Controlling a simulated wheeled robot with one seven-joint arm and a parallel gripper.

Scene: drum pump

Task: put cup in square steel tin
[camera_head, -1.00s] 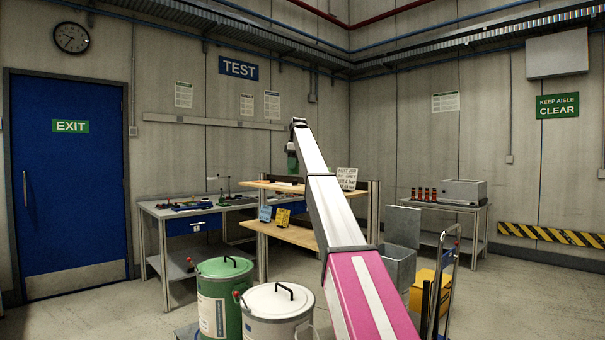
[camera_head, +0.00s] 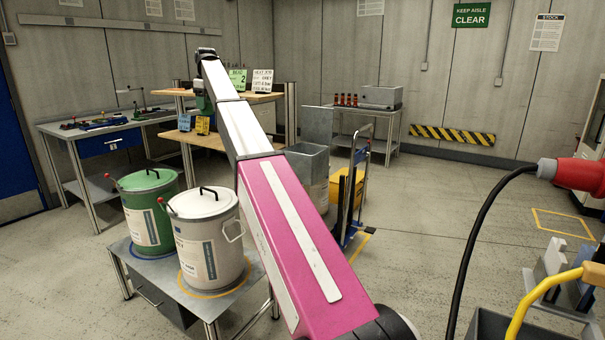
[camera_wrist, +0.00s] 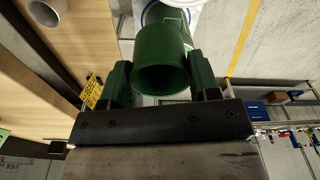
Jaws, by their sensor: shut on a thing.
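In the wrist view a green cup (camera_wrist: 162,66) is between the two fingers of my gripper (camera_wrist: 161,80), its round opening facing the camera. My gripper is shut on it. In the head view my gripper is at the far end of my arm, by the wooden shelves, and mostly hidden. A bit of green (camera_head: 203,98) shows there. A square grey steel tin (camera_head: 309,168) with its lid raised stands on the right side of my arm, apart from my gripper. My arm hides part of the tin.
A green drum (camera_head: 148,210) and a white drum (camera_head: 206,235) stand on a low table left of my arm. Wooden shelves (camera_head: 225,142) hold signs. A hand truck (camera_head: 355,185) and a yellow box (camera_head: 343,190) are beside the tin. Open floor lies to the right.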

